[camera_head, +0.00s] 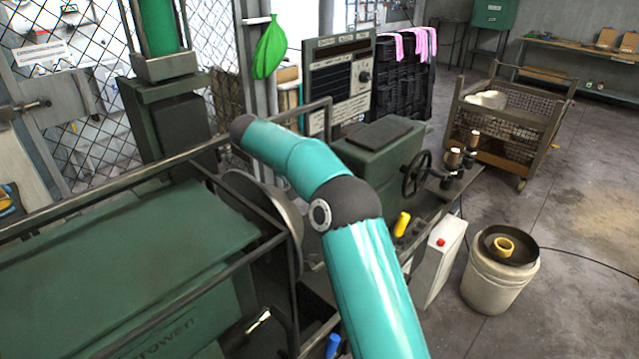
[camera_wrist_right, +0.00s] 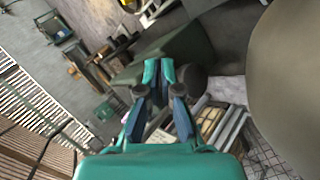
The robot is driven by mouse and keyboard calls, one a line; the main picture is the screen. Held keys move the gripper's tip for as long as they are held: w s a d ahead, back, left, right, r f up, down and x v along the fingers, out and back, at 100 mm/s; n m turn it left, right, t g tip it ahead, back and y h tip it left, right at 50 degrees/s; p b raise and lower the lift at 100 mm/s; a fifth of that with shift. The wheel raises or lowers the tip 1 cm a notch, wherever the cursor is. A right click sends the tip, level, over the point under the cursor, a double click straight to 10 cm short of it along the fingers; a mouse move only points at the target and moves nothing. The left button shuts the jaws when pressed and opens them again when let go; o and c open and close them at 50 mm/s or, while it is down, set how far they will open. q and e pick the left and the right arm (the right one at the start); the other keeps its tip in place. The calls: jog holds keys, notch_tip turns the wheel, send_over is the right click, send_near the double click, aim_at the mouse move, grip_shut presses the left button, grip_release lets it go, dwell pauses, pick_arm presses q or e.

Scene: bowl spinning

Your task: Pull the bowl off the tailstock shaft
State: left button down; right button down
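A large round dark grey-brown bowl shape (camera_head: 270,200) shows in the head view behind the metal bars, partly covered by my right arm. In the right wrist view a large smooth curved olive-grey surface (camera_wrist_right: 286,85), which looks like the bowl, fills the right side. The green tailstock (camera_head: 385,150) with its handwheel (camera_head: 416,175) stands right of my arm; its shaft is hidden. My right gripper (camera_wrist_right: 158,72) has its teal fingertips close together, with nothing seen between them, left of the curved surface and apart from it in the picture. My left gripper is in neither view.
The green machine housing (camera_head: 110,265) and metal guard bars fill the left. A control panel (camera_head: 338,75) stands behind. A white bucket (camera_head: 498,275) stands on the floor at right, and a wire cart (camera_head: 510,115) beyond it. Open floor lies at the right.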

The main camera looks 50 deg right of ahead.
jog(key=shift+r, duration=0.2)
jog(key=shift+r+p, duration=3.8)
jog(key=shift+r, duration=0.2)
